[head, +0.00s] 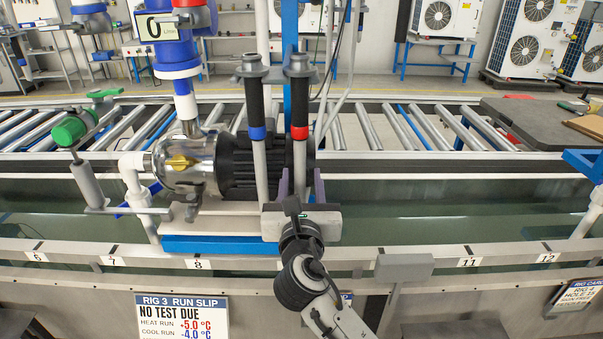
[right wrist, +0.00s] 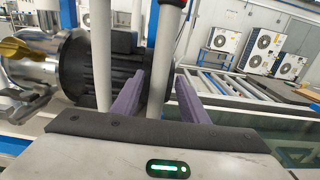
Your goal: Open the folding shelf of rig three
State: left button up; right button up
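Rig three's run slip (head: 180,317) hangs on the front wall and reads "NO TEST DUE". I cannot tell for sure which part is the folding shelf; a small grey plate (head: 404,267) sits at the front rail, right of my right arm. My right gripper (head: 301,182) stands upright with its purple fingers apart on both sides of the pale post with the red collar (head: 299,133). In the right wrist view this post (right wrist: 166,80) shows between the fingers, with a gap at the left finger. My left gripper is not in view.
A steel and black pump (head: 190,160) stands close on the left, on a blue base (head: 220,244). A blue-collared post (head: 257,133) is beside the red one. Behind runs a roller conveyor (head: 420,128). The water trough (head: 450,215) to the right is clear.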

aim_at(302, 174)
jog(key=shift+w, duration=1.6)
jog(key=shift+c, duration=0.4)
grip_shut()
jog(key=shift+d, duration=0.1)
